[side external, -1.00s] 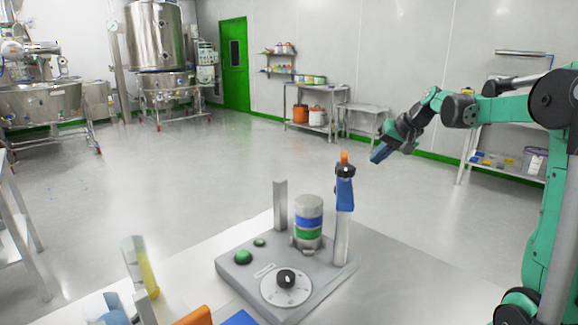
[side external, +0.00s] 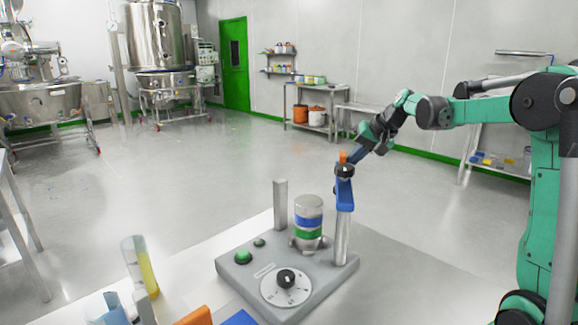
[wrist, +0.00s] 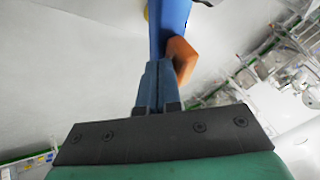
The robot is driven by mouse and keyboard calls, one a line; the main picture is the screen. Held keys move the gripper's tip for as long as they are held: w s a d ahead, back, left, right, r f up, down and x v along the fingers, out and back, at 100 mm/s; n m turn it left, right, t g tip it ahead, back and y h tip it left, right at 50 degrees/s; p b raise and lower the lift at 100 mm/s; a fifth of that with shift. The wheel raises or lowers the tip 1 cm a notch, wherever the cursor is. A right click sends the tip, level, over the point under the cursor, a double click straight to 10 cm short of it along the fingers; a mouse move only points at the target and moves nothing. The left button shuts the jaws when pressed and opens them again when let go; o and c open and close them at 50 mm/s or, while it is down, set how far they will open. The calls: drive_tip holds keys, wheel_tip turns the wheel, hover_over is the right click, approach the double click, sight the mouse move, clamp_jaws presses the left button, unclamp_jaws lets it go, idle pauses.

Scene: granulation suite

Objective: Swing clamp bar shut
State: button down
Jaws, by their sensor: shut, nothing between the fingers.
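The blue clamp bar (side external: 344,192) is at the top of the right-hand post (side external: 342,240) of the grey fixture (side external: 250,282). It has a black knob (side external: 344,170) and an orange end piece (side external: 343,157). It does not span across to the left post (side external: 280,206). A banded canister (side external: 308,226) stands upright between the posts. My gripper (side external: 358,152) is shut and empty, with its fingertips close beside the orange piece on the right. In the wrist view, the shut fingers (wrist: 156,66) are next to the orange piece (wrist: 181,54) and the blue bar (wrist: 169,22); contact is unclear.
A dial (side external: 286,286) and a green button (side external: 243,257) are on the fixture's near side. A cylinder with yellow contents (side external: 146,270), a light-blue container (side external: 112,312) and an orange object (side external: 196,317) are at the front left. The table right of the fixture is clear.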

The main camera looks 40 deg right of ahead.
drive_tip(key=shift+w+a+n+y, duration=0.3)
drive_tip(key=shift+w+n+y, duration=0.1)
drive_tip(key=shift+w+n, duration=0.25)
drive_tip(key=w+a+n+g+y, duration=0.3)
drive_tip(key=w+a+n+y, duration=0.2)
drive_tip(key=w+a+n, duration=0.2)
drive_tip(key=shift+a+n, duration=1.25)
drive_tip(key=shift+a, duration=0.35)
drive_tip(key=v, duration=0.5)
drive_tip(key=s+a+m+h, duration=0.1)
drive_tip(key=s+a+h, duration=0.2)
drive_tip(key=s+a, duration=0.6)
drive_tip(key=s+a+f+t+h, duration=0.2)
drive_tip(key=s+a+f, duration=0.4)
drive_tip(key=s+f, duration=0.2)
drive_tip(key=shift+s+f+m+t+h, duration=0.2)
drive_tip(key=shift+f+m+t+h, duration=0.1)
drive_tip(key=shift+f+t, duration=0.15)
